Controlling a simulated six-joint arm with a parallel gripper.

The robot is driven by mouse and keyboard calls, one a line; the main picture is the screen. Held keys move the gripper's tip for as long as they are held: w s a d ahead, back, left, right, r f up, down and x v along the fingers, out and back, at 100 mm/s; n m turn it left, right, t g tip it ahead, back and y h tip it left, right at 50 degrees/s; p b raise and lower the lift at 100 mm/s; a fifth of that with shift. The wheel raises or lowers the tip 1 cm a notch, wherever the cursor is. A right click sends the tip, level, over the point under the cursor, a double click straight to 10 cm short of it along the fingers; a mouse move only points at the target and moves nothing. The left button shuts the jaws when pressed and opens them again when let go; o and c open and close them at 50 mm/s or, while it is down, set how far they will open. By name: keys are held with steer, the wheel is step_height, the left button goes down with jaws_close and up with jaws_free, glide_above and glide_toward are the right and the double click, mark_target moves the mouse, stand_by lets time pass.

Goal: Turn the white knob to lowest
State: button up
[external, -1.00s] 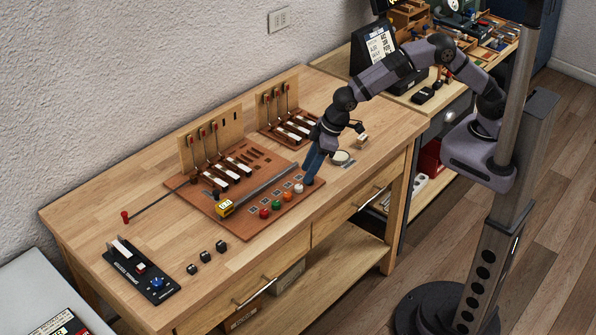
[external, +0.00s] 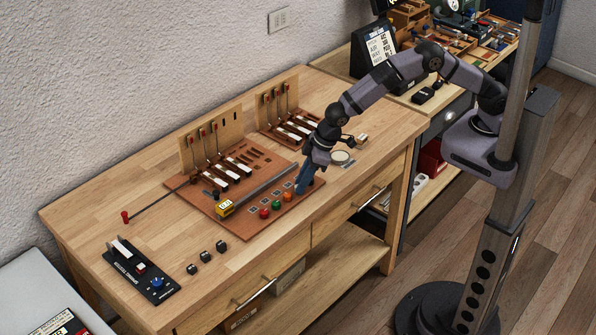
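The white knob is hidden now behind my gripper (external: 301,189), at the right end of a row of coloured knobs on the brown board (external: 232,232). The row also has a red knob (external: 264,213), a green knob (external: 276,205) and an orange knob (external: 288,196). My gripper's blue fingers point down at the white knob's place, just right of the orange knob. I cannot tell whether they touch or grip the white knob, or how far apart they are.
Upright wooden panels with levers (external: 212,140) stand behind. A yellow block (external: 224,208) sits near a long grey bar on the board. A round white-topped item (external: 341,157) lies right of my gripper. The workbench's left front holds a black control box (external: 141,270) and small black cubes.

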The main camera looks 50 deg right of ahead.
jaws_close()
steer(key=n, duration=0.1)
steer(key=n+b, duration=0.1)
steer(key=n+g, duration=0.1)
steer(key=shift+w+d+f+n+y, duration=0.1)
steer(key=shift+w+n+y, duration=0.2)
steer(key=shift+y, duration=0.1)
steer(key=n+g+b, duration=0.1)
steer(key=n+b, duration=0.1)
steer(key=shift+f+n+b, duration=0.1)
steer(key=shift+n+b, duration=0.2)
steer(key=n, duration=0.1)
steer(key=n+g+b, duration=0.1)
steer(key=shift+w+n+y+b, duration=0.2)
steer(key=shift+n+y+b, duration=0.1)
steer(key=shift+n, duration=0.1)
steer(key=n, duration=0.1)
steer(key=n+g, duration=0.1)
steer(key=n, duration=0.1)
steer(key=shift+w+r+n+g, duration=0.15)
steer(key=shift+r+n+g, duration=0.1)
steer(key=shift+n+g, duration=0.05)
steer(key=shift+w+n+g+h+p, duration=0.1)
steer(key=shift+n+g+h+p, duration=0.4)
steer(key=shift+n+p, duration=0.85)
steer(key=shift+n, duration=0.35)
steer(key=o, duration=0.9)
jaws_free()
